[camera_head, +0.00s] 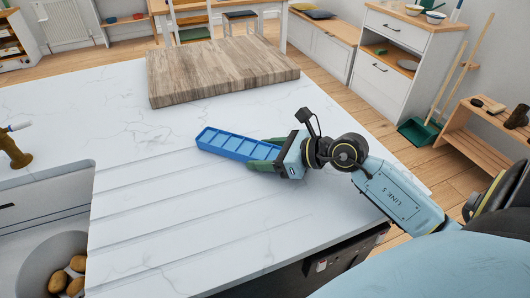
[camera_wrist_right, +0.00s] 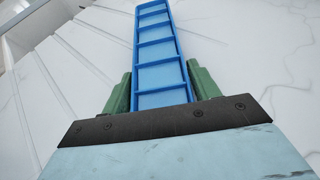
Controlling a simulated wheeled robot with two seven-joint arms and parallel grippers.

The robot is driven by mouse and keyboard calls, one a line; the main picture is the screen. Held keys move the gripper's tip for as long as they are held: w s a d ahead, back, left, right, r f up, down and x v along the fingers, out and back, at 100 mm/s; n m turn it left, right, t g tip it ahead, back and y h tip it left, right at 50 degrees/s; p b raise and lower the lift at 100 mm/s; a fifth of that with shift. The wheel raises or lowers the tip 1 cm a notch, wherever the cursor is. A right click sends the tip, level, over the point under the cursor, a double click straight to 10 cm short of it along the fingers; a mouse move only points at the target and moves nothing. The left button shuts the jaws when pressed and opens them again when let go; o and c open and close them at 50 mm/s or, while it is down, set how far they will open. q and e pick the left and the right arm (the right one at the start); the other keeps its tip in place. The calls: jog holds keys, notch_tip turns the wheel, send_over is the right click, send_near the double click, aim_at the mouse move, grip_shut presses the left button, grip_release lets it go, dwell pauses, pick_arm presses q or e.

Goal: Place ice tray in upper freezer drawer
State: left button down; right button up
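The blue ice tray (camera_head: 235,144), a long strip with a single row of compartments, is over the white counter, near its grooved part. My right gripper (camera_head: 265,155) is at the tray's right end, with its green fingers on either side of it. In the right wrist view the tray (camera_wrist_right: 160,55) runs away from the gripper (camera_wrist_right: 160,92), between the two fingers, which look closed against its sides. I cannot tell whether the tray touches the counter. My left gripper is not in view. No freezer or freezer drawer can be made out.
A thick wooden board (camera_head: 220,70) lies on the counter (camera_head: 130,150) behind the tray. A sink (camera_head: 45,215) with several potatoes (camera_head: 68,275) is at the lower left. White drawers (camera_head: 385,75) and a wooden bench (camera_head: 480,140) stand beyond the counter.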

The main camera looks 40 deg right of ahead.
jog(key=shift+o, duration=1.1)
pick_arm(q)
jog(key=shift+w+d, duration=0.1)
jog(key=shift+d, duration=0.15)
pick_arm(e)
jog(key=shift+o, duration=0.3)
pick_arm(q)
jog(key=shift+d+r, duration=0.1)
pick_arm(e)
jog(key=shift+r, duration=0.15)
